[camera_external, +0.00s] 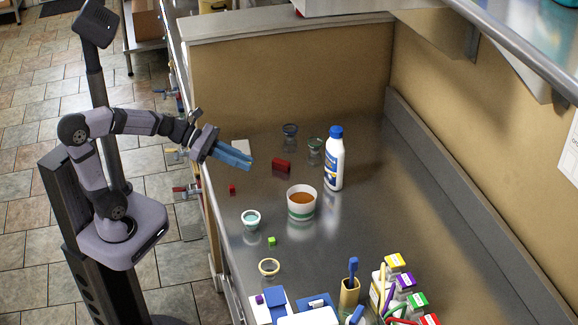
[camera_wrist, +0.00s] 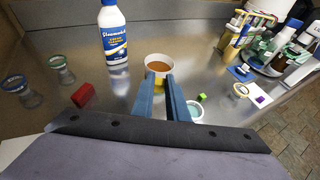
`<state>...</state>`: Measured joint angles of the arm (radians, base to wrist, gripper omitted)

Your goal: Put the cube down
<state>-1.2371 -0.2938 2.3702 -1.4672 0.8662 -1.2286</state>
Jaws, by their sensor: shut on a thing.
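My gripper (camera_external: 250,163) is held above the left part of the steel counter, its blue fingers pointing right and slightly down. A small green cube (camera_external: 271,241) lies on the counter in front of the bowl and also shows in the wrist view (camera_wrist: 202,97). A small red cube (camera_external: 232,188) lies near the left edge, below my gripper. A larger red block (camera_external: 281,166) lies just right of the fingertips.
A white bowl of brown contents (camera_external: 301,202) and a white bottle with a blue cap (camera_external: 335,160) stand right of my gripper. Two glass jars (camera_external: 290,136) (camera_external: 315,150) stand behind. Small cups (camera_external: 251,219) (camera_external: 269,267) stand nearer. Bottles and containers crowd the front.

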